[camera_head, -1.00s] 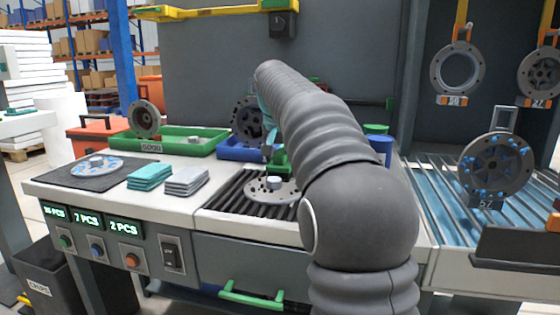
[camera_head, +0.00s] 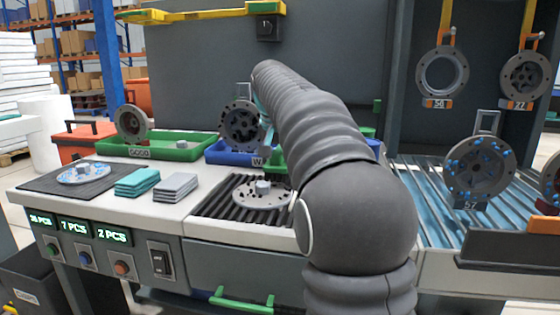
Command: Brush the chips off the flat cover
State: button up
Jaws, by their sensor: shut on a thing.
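A flat round grey cover (camera_head: 248,194) lies on a black ribbed bed, with a small light block on top. Another flat round cover (camera_head: 68,177) lies on the dark mat at the left, speckled with blue chips and also bearing a small grey block. My thick grey arm (camera_head: 325,130) reaches over the bench and bends down behind itself, hiding my gripper. A thin teal strip (camera_head: 266,126) shows beside the arm; I cannot tell whether it is a held tool. No brush can be made out clearly.
Stacks of teal cloths (camera_head: 137,182) and grey cloths (camera_head: 176,186) lie between the two covers. Behind stand a green tray (camera_head: 190,150) and a blue tray (camera_head: 222,154) with upright round parts. At the right, a chip-speckled round part (camera_head: 479,168) hangs over the slatted blue conveyor (camera_head: 425,200).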

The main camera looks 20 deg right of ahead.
jog(key=shift+r+p, duration=1.85)
jog(key=shift+r, duration=0.5)
